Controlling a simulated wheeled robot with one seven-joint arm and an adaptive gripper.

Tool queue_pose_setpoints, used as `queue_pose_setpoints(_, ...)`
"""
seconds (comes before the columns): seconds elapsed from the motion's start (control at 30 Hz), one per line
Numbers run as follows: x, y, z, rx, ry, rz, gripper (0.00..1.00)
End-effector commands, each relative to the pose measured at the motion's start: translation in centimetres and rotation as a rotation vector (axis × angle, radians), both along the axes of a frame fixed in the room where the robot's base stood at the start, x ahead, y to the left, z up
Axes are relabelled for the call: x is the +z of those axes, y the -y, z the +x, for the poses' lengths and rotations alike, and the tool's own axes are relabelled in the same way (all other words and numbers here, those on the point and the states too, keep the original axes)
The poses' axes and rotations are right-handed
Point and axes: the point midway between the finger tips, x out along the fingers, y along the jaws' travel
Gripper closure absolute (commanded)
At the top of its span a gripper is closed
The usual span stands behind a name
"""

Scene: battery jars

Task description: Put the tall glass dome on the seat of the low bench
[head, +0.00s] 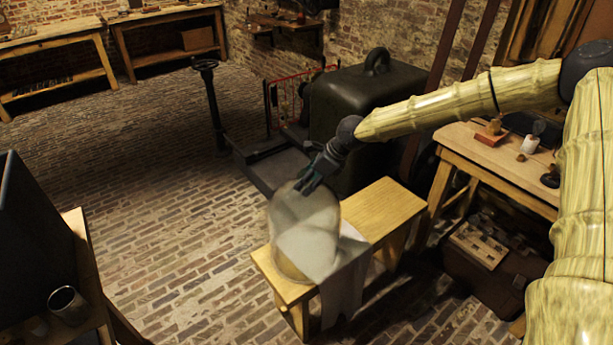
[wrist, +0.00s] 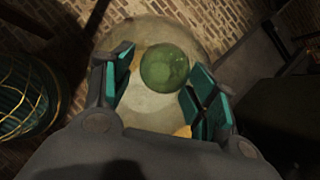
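The tall glass dome (head: 290,225) is upright at the near left end of the low bench (head: 385,208). Its base appears to rest on the wooden seat, beside or partly over a pale cloth; the exact contact is hard to tell through the glass. My gripper (head: 308,184) is above the dome, pointing down at its top. In the wrist view the dome's round green knob (wrist: 165,68) lies between the spread fingers of my gripper (wrist: 162,85). Gaps show on both sides of the knob, the right one narrow.
The pale cloth (head: 347,275) hangs over the bench's front edge. The bench's far right end is bare. A big dark lidded box (head: 365,95) stands behind, a worktable (head: 470,135) to the right. A dark panel and metal cup (head: 67,305) are at lower left. Brick floor lies open left.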

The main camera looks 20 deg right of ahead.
Motion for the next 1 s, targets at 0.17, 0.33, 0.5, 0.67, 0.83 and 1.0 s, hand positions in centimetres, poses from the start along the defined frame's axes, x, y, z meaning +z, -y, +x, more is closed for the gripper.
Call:
queue_pose_setpoints(0.17,0.2,-0.2,0.1,0.002,0.004,0.001,0.42)
queue_pose_setpoints(0.33,0.5,-0.2,0.2,0.002,0.007,0.002,0.42)
queue_pose_setpoints(0.5,0.9,-0.2,0.3,0.001,0.009,0.003,0.42)
queue_pose_setpoints(0.67,2.2,-0.1,0.3,-0.001,0.011,0.004,0.42)
queue_pose_setpoints(0.83,4.6,1.2,-0.7,-0.001,0.012,0.006,0.42)
queue_pose_setpoints(1.0,7.2,2.6,-1.7,0.0,0.012,0.005,0.42)
